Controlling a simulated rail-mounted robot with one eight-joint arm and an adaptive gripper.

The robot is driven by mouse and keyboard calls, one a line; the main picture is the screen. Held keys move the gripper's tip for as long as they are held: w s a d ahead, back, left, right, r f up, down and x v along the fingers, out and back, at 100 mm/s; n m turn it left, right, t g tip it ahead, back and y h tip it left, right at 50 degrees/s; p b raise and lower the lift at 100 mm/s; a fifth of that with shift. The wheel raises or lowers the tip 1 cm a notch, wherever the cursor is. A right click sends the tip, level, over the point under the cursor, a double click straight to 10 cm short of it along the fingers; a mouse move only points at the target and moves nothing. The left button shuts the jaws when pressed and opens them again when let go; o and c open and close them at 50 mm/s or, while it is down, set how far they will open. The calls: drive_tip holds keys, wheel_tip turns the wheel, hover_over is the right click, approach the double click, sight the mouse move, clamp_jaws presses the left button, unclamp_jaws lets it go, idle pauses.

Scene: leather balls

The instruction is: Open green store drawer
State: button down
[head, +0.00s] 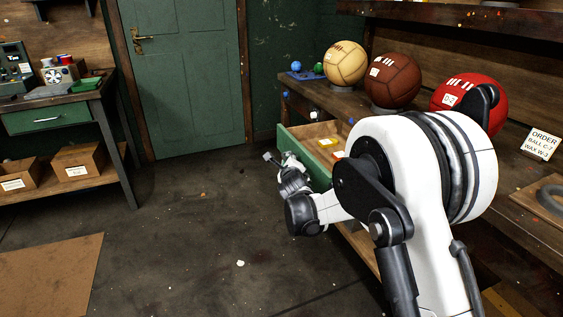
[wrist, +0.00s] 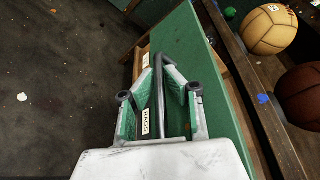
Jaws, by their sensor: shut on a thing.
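The green drawer (head: 297,153) under the right-hand bench is pulled out in the head view. My gripper (wrist: 160,82) is shut on this handle, one finger on each side. In the head view my gripper (head: 279,163) is at the drawer's front, and my arm hides the drawer's near part.
On the right-hand bench stand a cream ball (head: 345,62), a brown ball (head: 393,80) and a red ball (head: 475,98). A left bench (head: 100,108) has a shut green drawer (head: 48,118) and open boxes (head: 78,162) below. The floor (head: 190,240) left of my arm is clear.

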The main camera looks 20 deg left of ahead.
idle(0.3)
drive_tip(key=c, duration=1.8)
unclamp_jaws()
drive_tip(key=v, duration=1.2)
drive_tip(key=shift+f, duration=0.1)
